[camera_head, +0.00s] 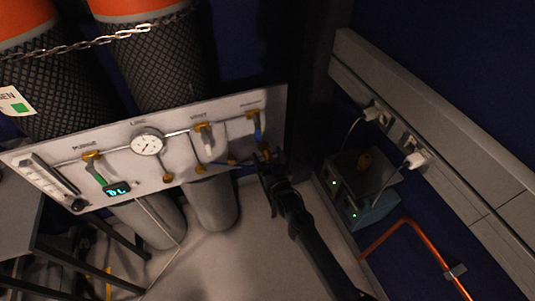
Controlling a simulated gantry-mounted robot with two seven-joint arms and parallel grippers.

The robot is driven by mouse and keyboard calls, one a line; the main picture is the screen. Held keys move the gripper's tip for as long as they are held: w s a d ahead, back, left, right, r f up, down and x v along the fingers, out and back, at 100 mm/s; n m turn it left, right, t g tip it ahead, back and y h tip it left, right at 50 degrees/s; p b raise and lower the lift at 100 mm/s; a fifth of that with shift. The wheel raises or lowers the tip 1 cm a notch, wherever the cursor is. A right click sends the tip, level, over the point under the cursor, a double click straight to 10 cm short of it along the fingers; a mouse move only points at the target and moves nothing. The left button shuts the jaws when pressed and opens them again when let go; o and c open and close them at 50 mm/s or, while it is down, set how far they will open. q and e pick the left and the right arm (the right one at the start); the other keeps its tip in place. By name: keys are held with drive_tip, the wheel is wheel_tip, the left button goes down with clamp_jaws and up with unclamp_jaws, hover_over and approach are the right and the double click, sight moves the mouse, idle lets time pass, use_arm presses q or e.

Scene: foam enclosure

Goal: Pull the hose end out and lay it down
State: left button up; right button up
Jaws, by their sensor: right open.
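My right gripper (267,165) is open at the lower right corner of the white gas panel (180,150). Its arm comes in from the lower right. A short dark blue hose (244,166) runs along the panel's lower edge towards the fingers. The hose's end is hidden or too small to make out by the gripper, so I cannot tell whether the fingers touch it. My left gripper is not in view.
Two netted cylinders (155,65) stand behind the panel, with a chain (90,43) across them. A box with green lights (362,190) stands on the right, below the wall sockets (395,135). An orange pipe (415,232) runs at lower right.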

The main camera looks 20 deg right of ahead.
drive_tip(key=s+f+p, duration=0.1)
drive_tip(key=s+p, duration=0.2)
drive_tip(key=s, duration=0.6)
drive_tip(key=shift+s+f, duration=0.15)
drive_tip(key=shift+s, duration=0.25)
